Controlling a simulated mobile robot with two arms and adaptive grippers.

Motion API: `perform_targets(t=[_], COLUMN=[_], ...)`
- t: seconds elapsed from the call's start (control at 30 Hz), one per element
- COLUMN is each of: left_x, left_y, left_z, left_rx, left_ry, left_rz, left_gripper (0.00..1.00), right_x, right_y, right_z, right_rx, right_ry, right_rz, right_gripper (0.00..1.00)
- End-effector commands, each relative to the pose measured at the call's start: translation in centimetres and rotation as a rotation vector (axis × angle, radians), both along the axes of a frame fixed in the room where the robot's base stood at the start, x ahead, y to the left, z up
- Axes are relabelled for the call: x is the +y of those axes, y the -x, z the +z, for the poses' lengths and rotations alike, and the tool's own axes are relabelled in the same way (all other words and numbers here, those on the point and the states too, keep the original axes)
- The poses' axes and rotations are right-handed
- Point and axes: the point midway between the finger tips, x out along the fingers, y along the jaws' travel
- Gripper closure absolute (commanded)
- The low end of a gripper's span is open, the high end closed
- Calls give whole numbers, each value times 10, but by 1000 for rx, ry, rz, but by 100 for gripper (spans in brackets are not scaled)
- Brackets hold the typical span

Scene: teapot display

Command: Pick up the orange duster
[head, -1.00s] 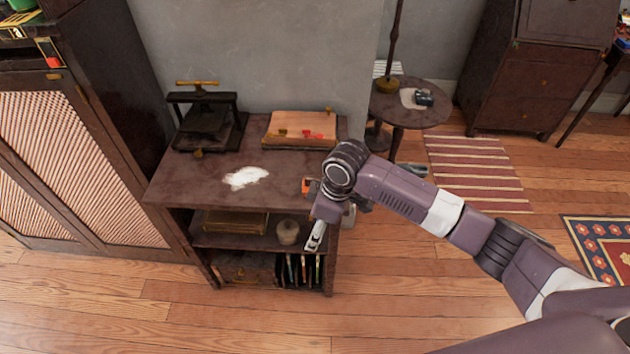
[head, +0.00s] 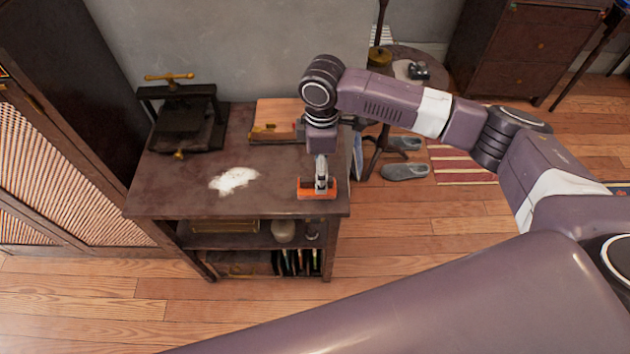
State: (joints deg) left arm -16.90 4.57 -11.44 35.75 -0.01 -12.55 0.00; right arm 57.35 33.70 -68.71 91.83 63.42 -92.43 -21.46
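The orange duster (head: 305,188) lies on the dark cabinet top (head: 265,190) near its front right corner. My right gripper (head: 321,185) points straight down over the middle of the duster, with its fingertips at the duster. The fingers are seen nearly edge-on and hide part of the duster, so whether they are closed on it cannot be told. My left gripper is not in view.
A white powdery patch (head: 233,180) lies left of the duster. A black press (head: 183,120) and a wooden box (head: 277,121) stand at the back of the cabinet top. A small round table (head: 425,60) and grey slippers (head: 405,171) are to the right.

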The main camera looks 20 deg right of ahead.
Motion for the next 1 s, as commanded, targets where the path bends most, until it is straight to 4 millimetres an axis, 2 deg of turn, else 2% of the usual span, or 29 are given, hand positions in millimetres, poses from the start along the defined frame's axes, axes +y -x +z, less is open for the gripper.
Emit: perform_targets(t=[0.1,0.23,0.4,0.67,1.0], left_x=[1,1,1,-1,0], left_y=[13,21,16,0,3], left_z=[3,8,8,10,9], left_rx=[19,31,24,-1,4], left_ry=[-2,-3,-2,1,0], left_rz=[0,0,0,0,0], left_gripper=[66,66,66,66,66], right_x=[3,10,9,9,9], right_y=[0,-2,-2,-2,-2], right_z=[-13,-32,-52,-55,-55], right_rx=[2,1,0,-2,-2], right_ry=[0,1,1,0,0], right_rz=[1,2,0,1,1], right_gripper=[40,40,40,40,77])
